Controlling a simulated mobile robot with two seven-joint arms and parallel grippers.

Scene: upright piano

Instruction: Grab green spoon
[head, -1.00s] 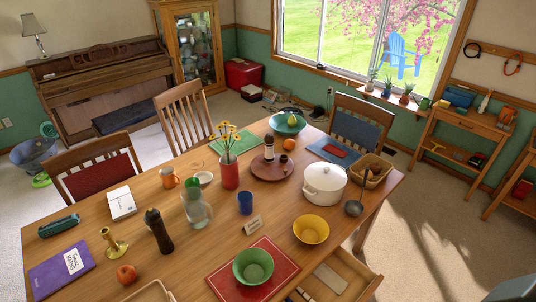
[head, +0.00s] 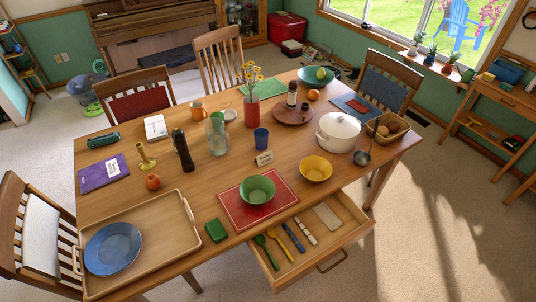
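A green spoon (head: 260,241) lies in the open drawer (head: 345,250) at the table's front, at the drawer's left end. Its rounded head points to the back and its handle runs toward the drawer front. Neither of my grippers is in view.
A tan tray (head: 158,225) with a blue plate (head: 112,248) stands left of the drawer. A green box (head: 216,231) and a red mat (head: 230,205) with a green bowl (head: 257,188) lie by the table edge above the drawer. Floor right of the drawer is clear.

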